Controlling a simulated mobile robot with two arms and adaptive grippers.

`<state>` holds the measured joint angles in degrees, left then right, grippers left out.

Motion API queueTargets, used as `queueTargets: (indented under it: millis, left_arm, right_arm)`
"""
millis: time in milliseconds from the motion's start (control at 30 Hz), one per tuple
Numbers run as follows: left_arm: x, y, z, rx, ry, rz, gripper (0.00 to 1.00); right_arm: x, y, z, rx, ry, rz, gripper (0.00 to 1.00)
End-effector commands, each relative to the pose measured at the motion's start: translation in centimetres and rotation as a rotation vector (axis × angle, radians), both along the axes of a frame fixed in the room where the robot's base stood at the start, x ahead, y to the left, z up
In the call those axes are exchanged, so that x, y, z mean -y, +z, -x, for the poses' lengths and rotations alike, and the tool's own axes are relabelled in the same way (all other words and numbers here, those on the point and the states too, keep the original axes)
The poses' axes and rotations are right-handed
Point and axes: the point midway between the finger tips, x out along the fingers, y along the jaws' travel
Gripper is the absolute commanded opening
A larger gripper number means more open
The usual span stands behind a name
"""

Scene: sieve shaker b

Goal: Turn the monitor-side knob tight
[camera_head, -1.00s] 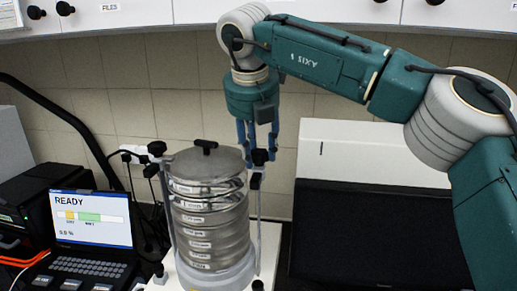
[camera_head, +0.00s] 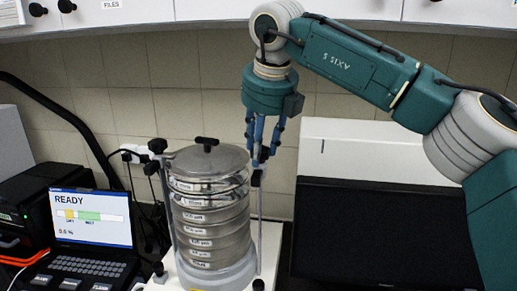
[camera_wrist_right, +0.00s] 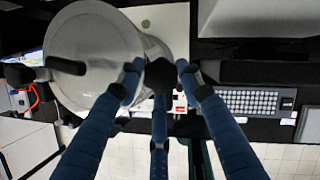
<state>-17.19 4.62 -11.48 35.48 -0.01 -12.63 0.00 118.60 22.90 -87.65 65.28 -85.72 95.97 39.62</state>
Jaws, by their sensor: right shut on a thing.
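The sieve shaker's stack of labelled metal sieves (camera_head: 211,222) stands upright under a round lid (camera_head: 209,162) with a black handle. The monitor-side knob (camera_wrist_right: 160,75), black, sits right of the stack at the top of a thin rod. My right gripper (camera_wrist_right: 157,72) comes down from above with its blue fingers shut around this knob. In the head view my right gripper (camera_head: 263,148) partly hides the knob. The other black knob (camera_head: 157,146) stands left of the stack, with nothing touching it. My left gripper is not in view.
A laptop (camera_head: 90,228) reading READY stands left of the shaker. A large black monitor (camera_head: 385,240) stands to the right, with a white panel behind it. A keyboard (camera_wrist_right: 250,101) shows in the wrist view. A tiled wall and cabinets close off the back.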

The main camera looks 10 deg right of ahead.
Motion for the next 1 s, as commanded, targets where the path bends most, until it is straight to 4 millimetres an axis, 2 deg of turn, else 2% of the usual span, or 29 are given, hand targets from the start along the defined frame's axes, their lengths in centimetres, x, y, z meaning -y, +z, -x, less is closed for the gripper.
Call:
queueTargets:
  millis: [267, 800, 1000]
  left_arm:
    - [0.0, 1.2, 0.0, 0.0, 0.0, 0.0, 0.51]
    - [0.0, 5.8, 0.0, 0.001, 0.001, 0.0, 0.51]
    - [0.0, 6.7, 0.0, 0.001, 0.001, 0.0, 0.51]
  right_arm:
    - [0.5, 0.7, -0.4, 0.013, 0.253, -0.006, 0.1]
    - [0.7, 1.0, -0.6, 0.014, 0.756, -0.004, 0.1]
    - [0.7, 0.9, -0.7, 0.017, 0.914, -0.002, 0.1]
